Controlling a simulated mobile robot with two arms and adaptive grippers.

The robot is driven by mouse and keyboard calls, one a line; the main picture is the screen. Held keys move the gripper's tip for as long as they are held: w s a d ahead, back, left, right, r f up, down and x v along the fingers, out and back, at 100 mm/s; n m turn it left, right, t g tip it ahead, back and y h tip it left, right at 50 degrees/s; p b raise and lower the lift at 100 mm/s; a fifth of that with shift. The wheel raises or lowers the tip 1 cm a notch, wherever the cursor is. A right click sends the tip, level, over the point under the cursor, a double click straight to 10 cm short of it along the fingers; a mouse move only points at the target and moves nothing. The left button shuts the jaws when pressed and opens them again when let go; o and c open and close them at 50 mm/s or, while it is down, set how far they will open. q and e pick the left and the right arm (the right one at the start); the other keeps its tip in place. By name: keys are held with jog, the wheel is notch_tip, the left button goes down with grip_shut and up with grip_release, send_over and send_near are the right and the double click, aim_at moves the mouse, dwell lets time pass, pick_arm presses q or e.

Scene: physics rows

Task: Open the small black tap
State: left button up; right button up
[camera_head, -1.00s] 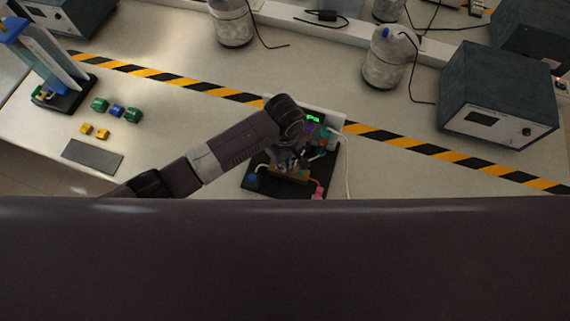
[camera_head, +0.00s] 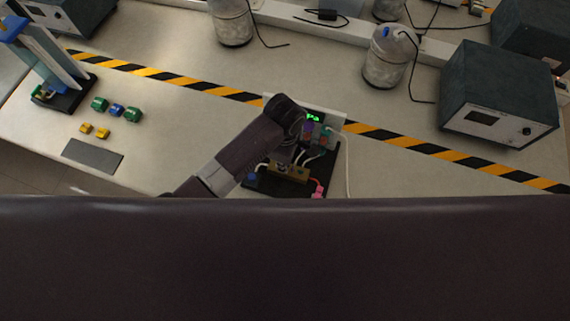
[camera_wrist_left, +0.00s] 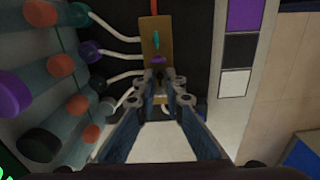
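A brown valve block (camera_head: 299,173) sits on a black board (camera_head: 264,188) at the middle of the bench, with pale tubes running to it. In the left wrist view the block (camera_wrist_left: 147,23) carries a green tap (camera_wrist_left: 156,40) and a purple tap (camera_wrist_left: 158,60). My left gripper (camera_wrist_left: 166,78) points at the block just below the purple tap, its fingertips close together. I cannot make out the small black tap; the dark fingertips cover that part of the block. Whether they touch or hold anything is unclear. My right gripper is not in view.
Bottles with coloured caps (camera_wrist_left: 62,75) lie left of the block in the wrist view. A card with purple, black and white squares (camera_wrist_left: 240,48) lies to the right.

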pick_arm(q)
jog(key=shift+r, duration=0.1)
jog(key=shift+r, duration=3.45)
